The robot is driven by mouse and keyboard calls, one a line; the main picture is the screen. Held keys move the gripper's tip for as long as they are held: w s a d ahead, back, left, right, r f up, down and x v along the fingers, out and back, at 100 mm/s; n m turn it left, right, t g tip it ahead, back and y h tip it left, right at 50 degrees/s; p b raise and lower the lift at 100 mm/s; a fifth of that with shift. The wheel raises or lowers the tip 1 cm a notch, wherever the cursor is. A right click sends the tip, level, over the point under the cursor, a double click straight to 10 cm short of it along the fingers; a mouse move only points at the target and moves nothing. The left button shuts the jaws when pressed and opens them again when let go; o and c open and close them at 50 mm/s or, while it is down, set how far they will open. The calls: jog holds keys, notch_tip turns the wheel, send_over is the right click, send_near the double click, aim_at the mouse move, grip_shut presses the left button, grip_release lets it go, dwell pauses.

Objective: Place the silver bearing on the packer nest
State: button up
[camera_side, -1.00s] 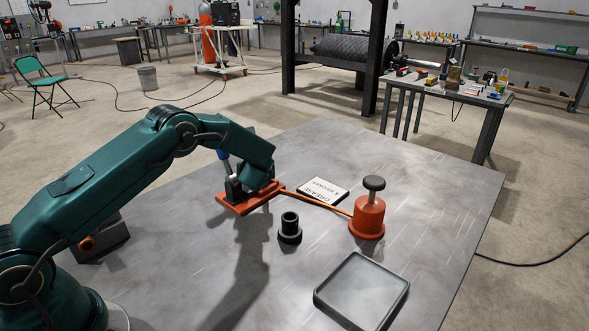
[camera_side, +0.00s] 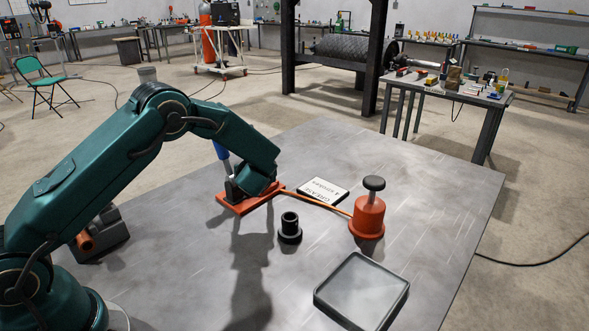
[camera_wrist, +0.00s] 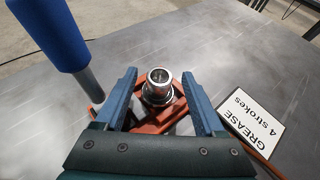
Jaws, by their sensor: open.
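The silver bearing (camera_wrist: 158,86) shows in the wrist view as a shiny ring with a hollow centre. It appears to be seated on the red fixture (camera_wrist: 150,127), with its lower part partly hidden. My gripper (camera_wrist: 157,75) is open, with one blue finger on each side of the bearing and a visible gap to both. In the side view my gripper (camera_side: 245,189) is low over the red base plate (camera_side: 232,208) and hides the bearing. The fixture carries a blue-handled lever (camera_wrist: 55,35) and looks like the packer nest.
An orange hose (camera_side: 318,200) runs from the fixture to a red pot (camera_side: 367,218) with a black knob. A card reading "GREASE 4 strokes" (camera_side: 323,190) lies behind the hose. A black stepped post (camera_side: 290,229) and a dark-rimmed tray (camera_side: 322,299) stand in front.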

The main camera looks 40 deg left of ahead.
jog(key=s+d+r+n+g+h, duration=0.1)
jog(key=s+d+r+n+g, duration=0.2)
jog(key=s+n, duration=0.5)
jog(key=s+d+r+n+g+h, duration=0.1)
jog(key=s+d+r+n+h, duration=0.1)
jog(key=s+r+n, duration=0.6)
jog(key=s+d+n+t+h, duration=0.1)
jog(key=s+d+n+h, duration=0.5)
jog(key=s+d+n, duration=0.4)
jog(key=s+d, duration=0.1)
jog(key=s, duration=0.1)
jog(key=shift+s+d+h, duration=0.2)
jog(key=shift+s+h, duration=0.1)
jog(key=shift+s, duration=0.1)
